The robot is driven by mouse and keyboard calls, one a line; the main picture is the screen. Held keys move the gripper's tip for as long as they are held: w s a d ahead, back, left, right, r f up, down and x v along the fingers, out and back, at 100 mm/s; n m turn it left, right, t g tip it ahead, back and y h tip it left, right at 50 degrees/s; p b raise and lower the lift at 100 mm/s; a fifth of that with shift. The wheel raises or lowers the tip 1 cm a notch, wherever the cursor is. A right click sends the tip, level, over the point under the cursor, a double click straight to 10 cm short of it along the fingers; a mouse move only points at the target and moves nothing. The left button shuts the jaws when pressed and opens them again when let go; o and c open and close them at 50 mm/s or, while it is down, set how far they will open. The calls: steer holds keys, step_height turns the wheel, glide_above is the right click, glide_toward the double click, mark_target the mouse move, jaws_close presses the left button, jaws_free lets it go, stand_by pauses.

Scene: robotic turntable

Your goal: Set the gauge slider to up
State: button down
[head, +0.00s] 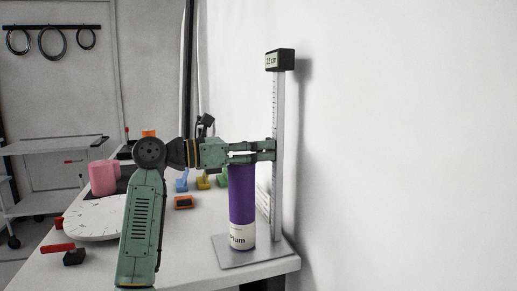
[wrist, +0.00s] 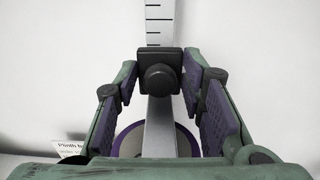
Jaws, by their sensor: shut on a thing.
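The height gauge is a pale upright post (head: 276,105) with scale marks, standing on a flat base plate (head: 263,252). The gauge slider (wrist: 160,75) is a black block with a round knob, riding on the post in the wrist view. My gripper (head: 268,150) reaches in from the left at about mid-height of the post, and its fingers are shut on the slider's two sides. In the head view the fingers hide the slider. A purple cylinder (head: 242,195) with a pale lower band stands upright on the base plate, just below my gripper.
A small display box (head: 280,60) tops the post, with a white wall close on the right. On the table to the left are a round white dial (head: 95,220), a pink mug (head: 103,178), a red-handled black piece (head: 72,255) and several small coloured blocks. The post above my gripper is clear.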

mark_target(275, 110)
steer(key=shift+r, duration=0.1)
step_height(275, 110, up, 8)
steer(key=p, duration=0.5)
steer(key=shift+r+p, duration=0.25)
steer(key=shift+p, duration=0.1)
steer(key=shift+a, duration=0.1)
steer(key=c, duration=1.4)
jaws_free()
steer(key=shift+a+f, duration=0.1)
steer(key=v, duration=1.1)
steer(key=shift+a, duration=0.35)
